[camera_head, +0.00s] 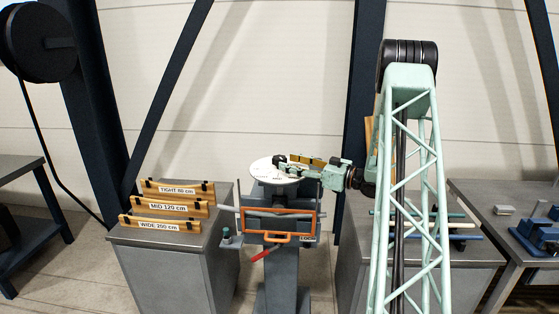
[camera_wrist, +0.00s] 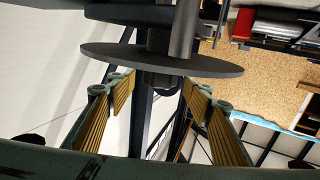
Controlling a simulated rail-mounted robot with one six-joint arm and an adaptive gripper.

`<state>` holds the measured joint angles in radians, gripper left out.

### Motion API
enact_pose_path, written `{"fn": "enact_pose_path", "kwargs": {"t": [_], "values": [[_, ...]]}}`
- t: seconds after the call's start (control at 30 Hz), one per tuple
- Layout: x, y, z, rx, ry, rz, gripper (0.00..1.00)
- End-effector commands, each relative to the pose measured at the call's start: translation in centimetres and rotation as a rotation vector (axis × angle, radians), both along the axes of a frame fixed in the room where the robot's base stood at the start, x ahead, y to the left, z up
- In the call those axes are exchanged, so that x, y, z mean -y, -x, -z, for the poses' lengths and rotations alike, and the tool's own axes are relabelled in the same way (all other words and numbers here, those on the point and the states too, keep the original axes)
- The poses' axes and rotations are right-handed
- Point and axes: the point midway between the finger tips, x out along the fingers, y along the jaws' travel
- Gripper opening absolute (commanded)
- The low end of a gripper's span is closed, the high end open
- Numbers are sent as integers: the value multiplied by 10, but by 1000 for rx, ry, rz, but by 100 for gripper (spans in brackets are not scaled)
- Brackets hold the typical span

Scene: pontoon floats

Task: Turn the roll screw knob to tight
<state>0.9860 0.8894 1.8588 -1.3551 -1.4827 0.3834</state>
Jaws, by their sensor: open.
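The roll screw unit stands on a grey-blue post in the middle of the head view. It has a round white dial (camera_head: 262,172) with small markings too blurred to read. My gripper (camera_head: 284,162) reaches in from the right over the dial, jaws apart. In the wrist view my gripper (camera_wrist: 160,92) shows two gold-padded fingers spread wide. A dark grey disc (camera_wrist: 110,57) with a thick shaft lies beyond the fingertips, and a short dark stub (camera_wrist: 160,80) on it shows between them. I cannot tell whether this stub is the knob. Neither finger visibly touches it.
An orange frame (camera_head: 276,238) and a red lever (camera_head: 261,256) sit below the dial. Boards marked TIGHT 80 cm (camera_head: 177,189), MID 120 cm (camera_head: 179,207) and WIDE 200 cm (camera_head: 159,226) stand on the left cabinet. Rods (camera_head: 455,237) lie on the right cabinet, behind my arm.

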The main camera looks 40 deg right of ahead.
Motion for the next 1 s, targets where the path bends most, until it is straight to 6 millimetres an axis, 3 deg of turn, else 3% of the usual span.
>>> {"fn": "enact_pose_path", "kwargs": {"t": [0.43, 0.93, 1.0], "values": [[-16, -44, 0, 0, 0, 0, 46], [-18, -50, 0, 0, -1, 1, 46], [-18, -50, 0, 0, -1, 1, 40]]}}
